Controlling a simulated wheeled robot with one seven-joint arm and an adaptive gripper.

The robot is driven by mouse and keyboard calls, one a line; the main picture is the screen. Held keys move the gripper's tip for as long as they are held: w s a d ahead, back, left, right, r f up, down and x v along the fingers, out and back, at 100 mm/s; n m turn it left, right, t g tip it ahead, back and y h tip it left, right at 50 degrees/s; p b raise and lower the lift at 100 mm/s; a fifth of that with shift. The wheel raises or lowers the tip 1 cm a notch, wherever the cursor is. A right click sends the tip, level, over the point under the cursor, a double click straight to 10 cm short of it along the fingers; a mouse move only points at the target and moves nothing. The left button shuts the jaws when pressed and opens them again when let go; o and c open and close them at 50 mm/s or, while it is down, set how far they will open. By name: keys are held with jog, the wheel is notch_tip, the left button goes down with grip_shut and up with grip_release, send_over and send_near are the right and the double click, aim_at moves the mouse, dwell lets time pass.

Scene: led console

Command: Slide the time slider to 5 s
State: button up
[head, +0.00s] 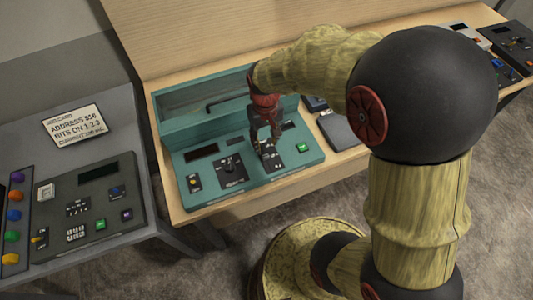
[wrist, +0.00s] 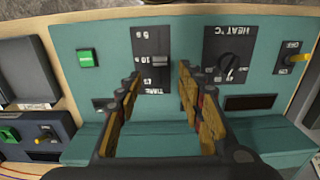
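The time slider is on a black panel (wrist: 148,42) of the teal console; its labels appear upside down in the wrist view. A pale bar that looks like the slider knob (wrist: 160,60) sits at the middle mark, which seems to read 10 s, with the 5 s mark farther up the picture. My gripper (wrist: 160,75) is open, with one finger on each side of the slider panel and nothing visible between them. In the head view my gripper (head: 266,137) points down over the panel and partly hides the slider. Contact with the knob cannot be told.
The teal console (head: 210,196) also has a heat dial (wrist: 230,67), a green button (wrist: 88,58) and a small yellow switch (wrist: 300,58). A dark display (wrist: 250,102) lies near the dial. A grey console (head: 100,225) stands at the left, and a dark box (head: 340,130) lies right of the teal one.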

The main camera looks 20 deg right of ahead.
aim_at(266, 156)
notch_tip(266, 156, down, 8)
jog(key=shift+r+b, duration=0.15)
jog(key=shift+b, duration=0.4)
grip_shut()
dwell(0.3)
dwell(0.5)
